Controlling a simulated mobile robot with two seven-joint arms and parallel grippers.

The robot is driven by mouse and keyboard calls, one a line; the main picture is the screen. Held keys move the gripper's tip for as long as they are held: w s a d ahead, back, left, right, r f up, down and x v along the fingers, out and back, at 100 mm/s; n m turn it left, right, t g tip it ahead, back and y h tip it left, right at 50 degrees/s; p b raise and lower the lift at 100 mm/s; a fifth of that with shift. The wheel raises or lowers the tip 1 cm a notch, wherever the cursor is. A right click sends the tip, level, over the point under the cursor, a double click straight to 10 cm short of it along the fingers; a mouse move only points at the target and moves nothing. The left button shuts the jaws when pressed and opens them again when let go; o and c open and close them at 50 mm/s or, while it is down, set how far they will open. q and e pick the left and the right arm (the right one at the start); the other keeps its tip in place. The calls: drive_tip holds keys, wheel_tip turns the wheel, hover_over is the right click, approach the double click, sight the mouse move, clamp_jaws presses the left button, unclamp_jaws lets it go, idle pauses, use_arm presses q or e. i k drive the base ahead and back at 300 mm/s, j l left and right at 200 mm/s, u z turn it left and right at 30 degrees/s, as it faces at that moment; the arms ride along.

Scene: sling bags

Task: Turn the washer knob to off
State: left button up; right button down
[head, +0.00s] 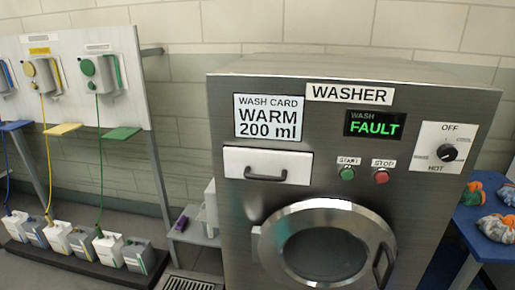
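The washer (355,150) is a steel-grey cabinet at the centre right, under a "WASHER" sign. Its black round knob (447,153) sits on a white dial plate (436,134) at the right of the front. "OFF" is at the top of the plate and "HOT" at the bottom, with small blurred labels at the left and right. The knob's mark is too small to read surely. Neither of my grippers is in view.
A closed drawer (267,166), green START button (347,174), red STOP button (381,177) and round door (327,250) are on the front. A blue table (490,235) with bundles stands at right. Dispensers and jugs (108,247) are at left.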

sight(446, 152)
drive_tip(key=i+j, duration=0.2)
drive_tip(key=j, duration=0.15)
drive_tip(key=i+j, duration=0.25)
drive_tip(key=j, duration=0.15)
drive_tip(key=z, duration=0.5)
drive_tip(key=j+z, duration=0.1)
drive_tip(key=z, duration=0.35)
drive_tip(key=j+z, duration=0.1)
drive_tip(key=z, duration=0.9)
drive_tip(key=i, duration=1.05)
drive_tip(key=j, duration=0.1)
